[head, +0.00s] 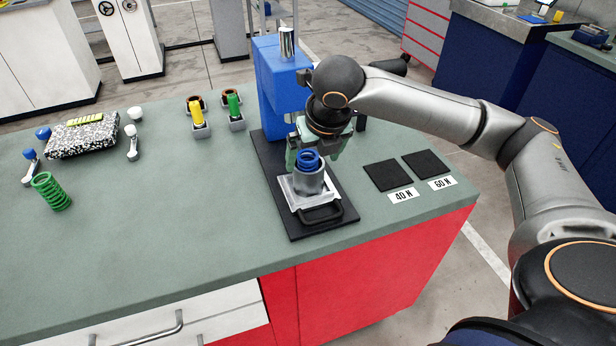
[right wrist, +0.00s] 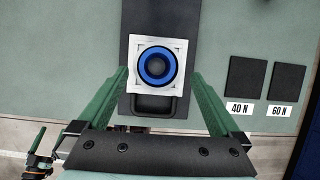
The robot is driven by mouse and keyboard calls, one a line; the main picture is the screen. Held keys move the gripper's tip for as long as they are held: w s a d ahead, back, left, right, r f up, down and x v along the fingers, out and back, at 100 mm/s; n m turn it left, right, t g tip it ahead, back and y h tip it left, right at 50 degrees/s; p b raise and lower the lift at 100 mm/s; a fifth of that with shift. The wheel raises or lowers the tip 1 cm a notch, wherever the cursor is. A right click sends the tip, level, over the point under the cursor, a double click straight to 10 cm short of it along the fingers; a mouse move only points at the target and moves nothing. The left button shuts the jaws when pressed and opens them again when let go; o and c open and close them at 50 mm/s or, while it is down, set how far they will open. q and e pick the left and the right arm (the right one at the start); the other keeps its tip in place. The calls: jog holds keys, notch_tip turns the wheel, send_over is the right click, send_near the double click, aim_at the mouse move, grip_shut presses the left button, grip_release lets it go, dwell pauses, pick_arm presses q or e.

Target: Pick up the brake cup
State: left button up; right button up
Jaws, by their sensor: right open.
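The brake cup (head: 308,183) looks like a grey metal cylinder with a blue coil or ring (head: 308,158) in its top. It stands upright on a pale square plate (head: 316,202) with a black handle in front. In the right wrist view the blue ring (right wrist: 157,65) is seen from above, round a dark centre. My right gripper (head: 315,152) is open above and just behind the cup. In its wrist view the green fingers (right wrist: 160,80) are either side of the cup's image, apart from it. What appears to be my left gripper (right wrist: 38,150) shows small at the lower left.
A blue press-like column (head: 280,85) stands behind the cup on a black base (head: 275,190). Black pads marked 40 N (head: 381,176) and 60 N (head: 426,163) lie to the right. A green spring (head: 51,192) and a speckled block (head: 82,138) are left. The bench front is clear.

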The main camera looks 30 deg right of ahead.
aim_at(309, 170)
jog(key=x, duration=0.5)
jog(key=shift+a+f, duration=0.15)
jog(key=shift+f, duration=0.05)
jog(key=shift+w+r, duration=0.1)
jog(key=c, duration=1.2)
